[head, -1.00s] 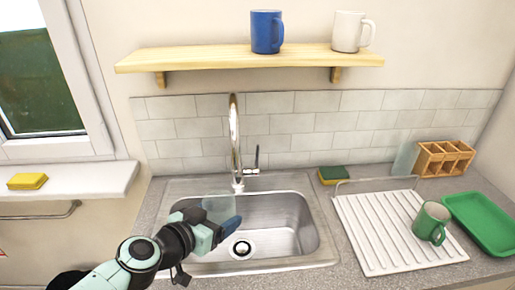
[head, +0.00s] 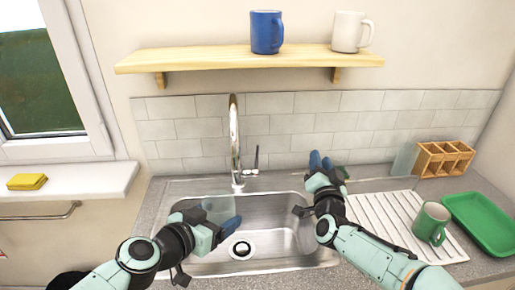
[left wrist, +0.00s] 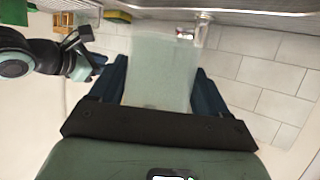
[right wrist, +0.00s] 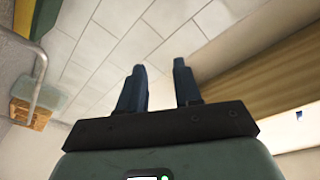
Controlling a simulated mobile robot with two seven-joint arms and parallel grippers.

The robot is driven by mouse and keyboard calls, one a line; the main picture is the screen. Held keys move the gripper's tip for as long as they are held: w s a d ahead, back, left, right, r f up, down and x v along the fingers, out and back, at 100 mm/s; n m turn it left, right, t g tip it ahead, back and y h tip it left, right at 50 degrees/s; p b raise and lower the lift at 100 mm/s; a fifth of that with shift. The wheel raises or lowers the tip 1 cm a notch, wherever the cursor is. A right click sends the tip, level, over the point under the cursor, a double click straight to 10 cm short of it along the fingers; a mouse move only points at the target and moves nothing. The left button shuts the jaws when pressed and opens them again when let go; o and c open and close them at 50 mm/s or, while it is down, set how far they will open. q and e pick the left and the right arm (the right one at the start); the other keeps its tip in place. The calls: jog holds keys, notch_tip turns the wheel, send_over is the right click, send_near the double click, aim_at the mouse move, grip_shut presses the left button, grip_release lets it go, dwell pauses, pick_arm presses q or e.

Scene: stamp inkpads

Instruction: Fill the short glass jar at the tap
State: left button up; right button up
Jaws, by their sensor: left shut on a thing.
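A clear, pale glass jar (head: 216,208) is held over the left part of the steel sink (head: 300,240); it fills the middle of the left wrist view (left wrist: 160,75). My left gripper (head: 225,230) is shut on it, one finger on each side. The chrome tap (head: 235,140) arches up behind the jar, with its lever (head: 256,160) at its right. No water stream shows. My right gripper (head: 321,163) is open and empty, above the counter right of the tap lever. In the right wrist view its fingers (right wrist: 158,72) stand apart.
A ribbed white drainer (head: 380,215) with a green mug (head: 431,223) stands right of the sink. A green tray (head: 485,222), a wooden caddy (head: 445,158) and another clear glass piece (head: 404,160) are further right. A shelf (head: 200,58) holds two mugs above.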

aim_at(258, 149)
jog(key=w+a+f+n+g+y, duration=0.25)
jog(key=a+n+y, duration=0.35)
jog(key=a+n, duration=0.6)
jog(key=shift+m+t, duration=0.45)
jog(key=shift+m, duration=0.45)
jog(key=w+a, duration=0.1)
jog(key=w, duration=0.2)
jog(key=w+a, duration=0.1)
jog(key=w, duration=0.3)
jog(key=w+a, duration=0.1)
jog(key=w, duration=0.2)
jog(key=shift+w+a+f, duration=0.2)
jog(key=shift+a, duration=0.15)
grip_shut()
